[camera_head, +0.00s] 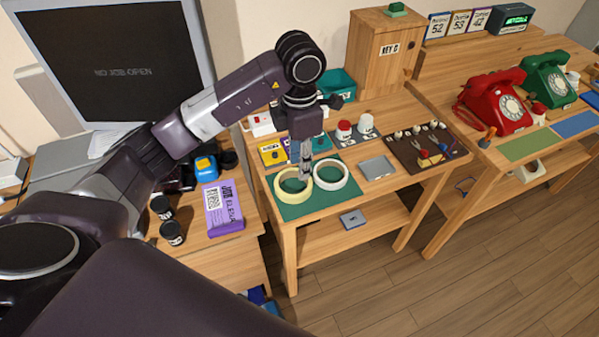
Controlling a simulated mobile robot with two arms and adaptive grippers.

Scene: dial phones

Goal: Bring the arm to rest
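My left arm reaches in from the left over the middle wooden table. My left gripper (305,172) points down at the green mat (300,209), where two rings like tape rolls lie side by side. The left ring (279,188) is cream and the right ring (344,184) is whiter. The fingertips are small and close to where the rings meet. I cannot tell whether they touch a ring or whether they are open. My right gripper is not in view.
A grey tray (377,168) and a dark tool tray (412,155) lie right of the mat. A wooden cabinet (383,58) stands behind. Red (497,103) and green (548,80) dial phones stand at the right. A monitor (115,60) and dark jars (172,233) are at the left.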

